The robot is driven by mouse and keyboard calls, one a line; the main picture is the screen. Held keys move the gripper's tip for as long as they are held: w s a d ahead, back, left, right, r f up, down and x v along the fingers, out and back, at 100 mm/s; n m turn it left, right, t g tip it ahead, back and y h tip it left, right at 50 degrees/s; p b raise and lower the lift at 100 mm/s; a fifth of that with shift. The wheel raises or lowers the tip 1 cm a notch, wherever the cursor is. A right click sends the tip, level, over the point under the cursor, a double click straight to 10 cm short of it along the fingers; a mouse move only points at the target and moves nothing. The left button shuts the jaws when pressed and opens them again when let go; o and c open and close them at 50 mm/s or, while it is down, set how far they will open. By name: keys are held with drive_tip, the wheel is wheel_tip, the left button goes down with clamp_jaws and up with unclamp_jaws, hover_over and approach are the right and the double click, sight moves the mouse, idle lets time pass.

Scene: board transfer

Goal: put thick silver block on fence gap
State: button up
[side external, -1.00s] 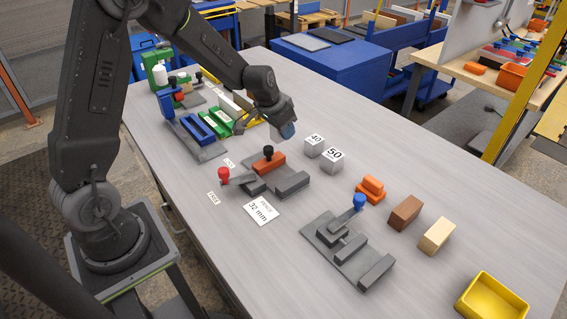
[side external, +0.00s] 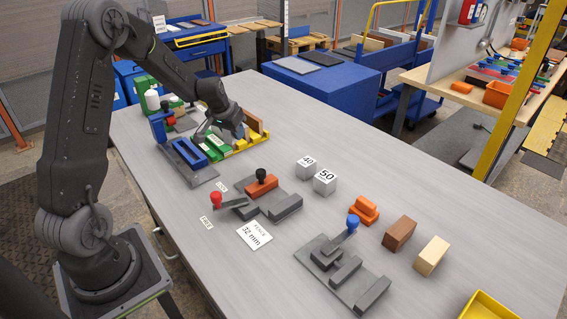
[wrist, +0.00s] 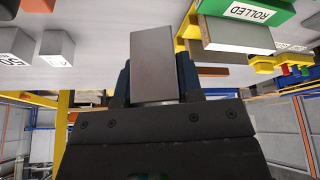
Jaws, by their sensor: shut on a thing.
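My gripper (side external: 230,132) is at the green and yellow rack at the back of the table. In the wrist view my gripper (wrist: 154,82) is shut on a thick grey, silver-looking block (wrist: 153,62), which stands out between the dark fingertips. In the side view the block is hidden by the gripper. The fence fixture has a grey plate, an orange block (side external: 262,184) with a black knob and a grey bar (side external: 286,206), with a gap between them. A red-knobbed lever (side external: 216,200) is at its left. A card reading "FENCE 32 mm" (side external: 255,236) lies in front.
The green holder (side external: 209,148) and yellow holder (side external: 247,143) stand around my gripper, with a brown block (side external: 255,124) close by. A blue fixture (side external: 188,155) is at left. Cubes marked 40 (side external: 306,167) and 50 (side external: 325,182) stand right of the fence. A blue-knobbed fixture (side external: 345,270) lies nearer.

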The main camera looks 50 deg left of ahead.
drive_tip(key=shift+w+f, duration=0.2)
drive_tip(key=shift+w, duration=0.05)
hover_over(274, 166)
drive_tip(key=s, duration=0.1)
drive_tip(key=f, duration=0.6)
drive_tip(key=shift+s+d+f, duration=0.2)
drive_tip(key=shift+d+f, duration=0.05)
drive_tip(key=shift+f, duration=2)
drive_tip(key=o, duration=1)
drive_tip(key=shift+f, duration=0.15)
drive_tip(key=shift+o, duration=0.2)
